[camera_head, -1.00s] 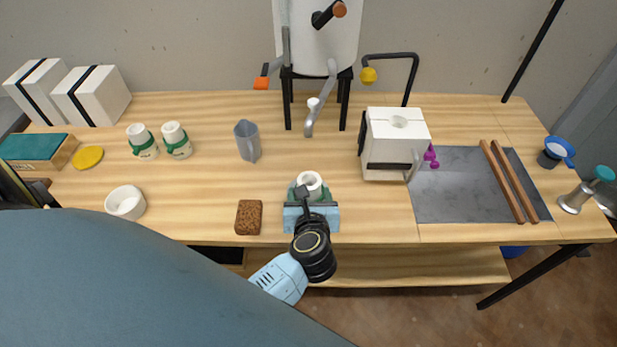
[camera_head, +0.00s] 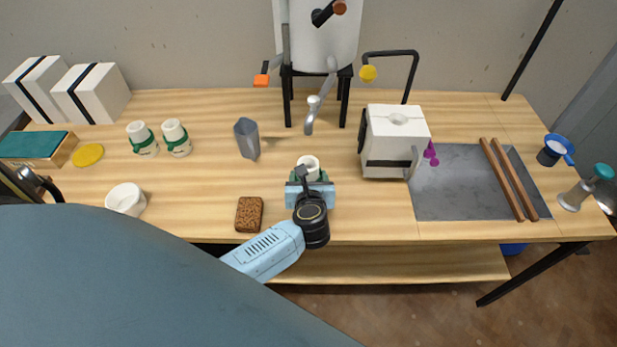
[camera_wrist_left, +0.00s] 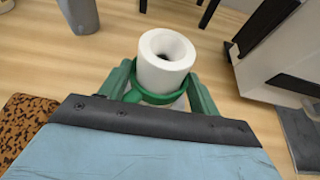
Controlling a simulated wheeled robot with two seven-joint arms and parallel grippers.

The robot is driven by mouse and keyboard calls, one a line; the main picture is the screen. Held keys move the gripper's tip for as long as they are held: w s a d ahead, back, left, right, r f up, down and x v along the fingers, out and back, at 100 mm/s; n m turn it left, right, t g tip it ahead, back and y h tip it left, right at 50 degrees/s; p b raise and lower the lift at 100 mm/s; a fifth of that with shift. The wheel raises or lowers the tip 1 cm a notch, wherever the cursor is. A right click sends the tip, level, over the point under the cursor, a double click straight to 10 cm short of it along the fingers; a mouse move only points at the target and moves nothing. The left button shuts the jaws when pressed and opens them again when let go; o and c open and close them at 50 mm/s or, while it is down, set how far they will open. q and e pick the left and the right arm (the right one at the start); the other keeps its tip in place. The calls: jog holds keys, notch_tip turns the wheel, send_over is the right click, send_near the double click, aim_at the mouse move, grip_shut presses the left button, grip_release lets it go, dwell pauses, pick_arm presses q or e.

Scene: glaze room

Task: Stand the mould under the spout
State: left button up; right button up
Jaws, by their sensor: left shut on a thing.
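A white round mould (camera_head: 308,165) with a hole in its top and a green band stands upright in my left gripper. My left gripper (camera_head: 311,180) is shut on it. In the left wrist view the mould (camera_wrist_left: 163,62) sits between the green fingers of the gripper (camera_wrist_left: 160,92). The grey spout (camera_head: 312,115) hangs from the white tank (camera_head: 318,40) on its black stand, behind the mould and clear of it. Whether the mould touches the table cannot be told. My right gripper is not in view.
Two similar white moulds with green bands (camera_head: 142,139) (camera_head: 176,138) stand at the left. A grey jug (camera_head: 246,138) and a brown sponge (camera_head: 249,214) are left of the gripper. A white block mould (camera_head: 396,142) stands at the right. The table between mould and spout is clear.

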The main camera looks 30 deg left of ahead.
pick_arm(q)
jog(key=shift+f, duration=0.1)
jog(key=o, duration=1.1)
jog(key=shift+f, duration=0.1)
jog(key=shift+r, duration=0.3)
jog(key=v, duration=1.2)
jog(key=shift+d+f, duration=0.1)
jog(key=shift+f, duration=0.05)
